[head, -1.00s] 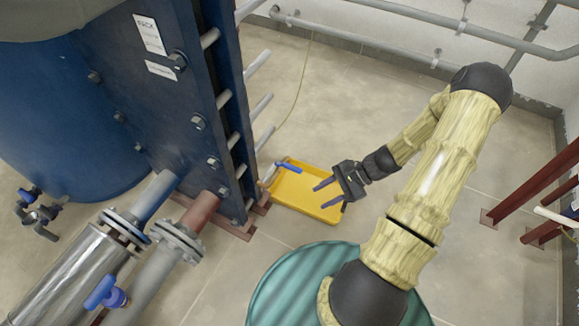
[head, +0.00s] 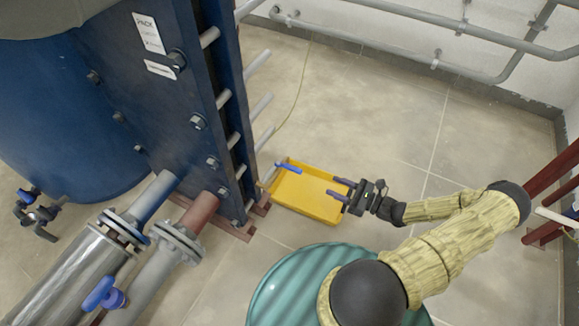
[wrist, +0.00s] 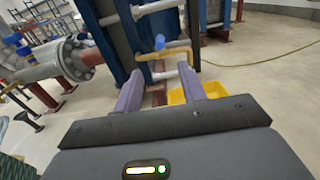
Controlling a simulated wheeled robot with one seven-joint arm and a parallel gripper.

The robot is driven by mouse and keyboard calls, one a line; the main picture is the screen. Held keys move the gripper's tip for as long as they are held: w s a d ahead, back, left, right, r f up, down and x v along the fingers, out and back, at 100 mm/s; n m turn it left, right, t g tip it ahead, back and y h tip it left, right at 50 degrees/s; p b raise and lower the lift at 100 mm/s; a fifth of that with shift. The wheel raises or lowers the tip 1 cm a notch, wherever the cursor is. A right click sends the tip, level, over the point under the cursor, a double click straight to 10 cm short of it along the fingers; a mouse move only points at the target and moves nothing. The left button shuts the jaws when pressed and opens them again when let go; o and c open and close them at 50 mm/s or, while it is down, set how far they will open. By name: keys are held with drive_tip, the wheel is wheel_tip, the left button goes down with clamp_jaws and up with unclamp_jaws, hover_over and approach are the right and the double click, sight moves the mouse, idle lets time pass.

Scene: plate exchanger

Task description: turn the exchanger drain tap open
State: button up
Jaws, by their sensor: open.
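The drain tap shows as a small blue lever (head: 288,167) at the near lower corner of the plate exchanger (head: 150,95), above a yellow tray. In the wrist view its blue end (wrist: 160,42) stands above a brass-coloured pipe body (wrist: 170,54), between and beyond my fingers. My gripper (head: 332,187) is open and empty, over the right side of the tray, pointing left toward the tap. It is apart from the tap. In the wrist view both fingertips of my gripper (wrist: 160,80) show, with nothing between them.
The yellow tray (head: 318,207) lies on the floor under the tap. A teal ribbed drum (head: 285,285) stands in front. Flanged pipes with another blue-handled valve (head: 103,293) are at lower left. Red steel posts (head: 552,190) stand at right.

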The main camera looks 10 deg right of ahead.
sight(287, 166)
drive_tip(key=b+x, duration=0.7)
drive_tip(key=x, duration=0.9)
drive_tip(key=shift+a+f, duration=0.15)
drive_tip(key=shift+w+a, duration=0.4)
drive_tip(key=shift+a, duration=0.05)
clamp_jaws()
